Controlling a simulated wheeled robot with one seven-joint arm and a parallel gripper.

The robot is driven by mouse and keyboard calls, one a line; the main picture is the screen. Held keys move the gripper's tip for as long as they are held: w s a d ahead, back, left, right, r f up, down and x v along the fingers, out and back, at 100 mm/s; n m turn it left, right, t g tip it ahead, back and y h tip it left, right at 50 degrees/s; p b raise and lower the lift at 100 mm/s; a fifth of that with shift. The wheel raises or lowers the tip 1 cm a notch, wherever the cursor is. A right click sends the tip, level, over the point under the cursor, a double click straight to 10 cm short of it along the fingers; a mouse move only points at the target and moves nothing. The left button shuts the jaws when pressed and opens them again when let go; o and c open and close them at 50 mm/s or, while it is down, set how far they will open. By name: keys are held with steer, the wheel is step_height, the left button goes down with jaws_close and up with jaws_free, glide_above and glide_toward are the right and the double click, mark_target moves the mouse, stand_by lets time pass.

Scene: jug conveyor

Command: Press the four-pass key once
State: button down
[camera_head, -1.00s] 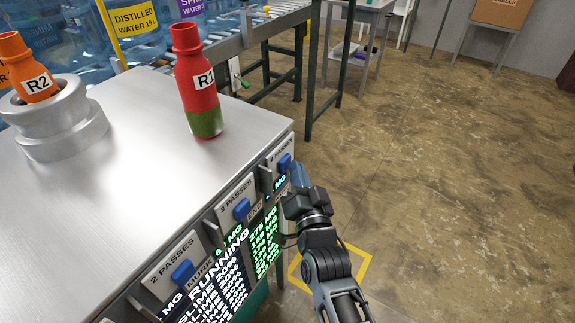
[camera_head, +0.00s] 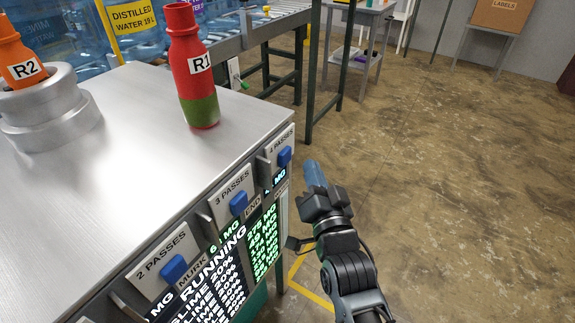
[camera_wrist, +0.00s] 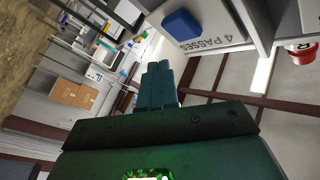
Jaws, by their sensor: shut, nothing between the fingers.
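The four-pass key is a blue button (camera_head: 284,156) under a label reading 4 PASSES, at the far right end of the cabinet's front panel. It also shows in the wrist view as a blue block (camera_wrist: 182,25) beside its label. My gripper (camera_head: 314,172) is shut and empty. In the head view its bluish fingertips stand just right of the key, with a gap between them. In the wrist view the fingertips (camera_wrist: 158,68) lie below and left of the key, not touching it.
The three-pass key (camera_head: 238,203) and two-pass key (camera_head: 174,269) sit along the same panel, above a lit screen (camera_head: 223,277). A red bottle R1 (camera_head: 190,75) and an orange bottle R2 (camera_head: 22,62) in a grey holder stand on the cabinet.

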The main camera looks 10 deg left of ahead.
steer(key=shift+s+d+f+b, duration=0.15)
steer(key=shift+d+b, duration=0.75)
steer(key=shift+b, duration=2.05)
steer(key=shift+s+d+b, duration=0.2)
steer(key=shift+d+b, duration=0.1)
steer(key=shift+b, duration=0.8)
steer(key=shift+s, duration=0.1)
steer(key=s+d+f+h+p, duration=0.25)
steer(key=s+d, duration=0.45)
steer(key=s, duration=0.5)
steer(key=s+d+f+h+p, duration=0.2)
steer(key=s+d+f+h, duration=0.15)
steer(key=s+d, duration=0.6)
steer(key=s+d+r+n+g+h+p, duration=0.1)
steer(key=s+d+r+p, duration=0.1)
steer(key=s, duration=0.9)
steer(key=s+d+r+n+g+h+p, duration=0.1)
steer(key=s+d+r, duration=0.4)
steer(key=s, duration=0.7)
steer(key=shift+s+d+r+g+p, duration=0.15)
steer(key=shift+r+g+p, duration=0.35)
steer(key=shift+r+p, duration=0.35)
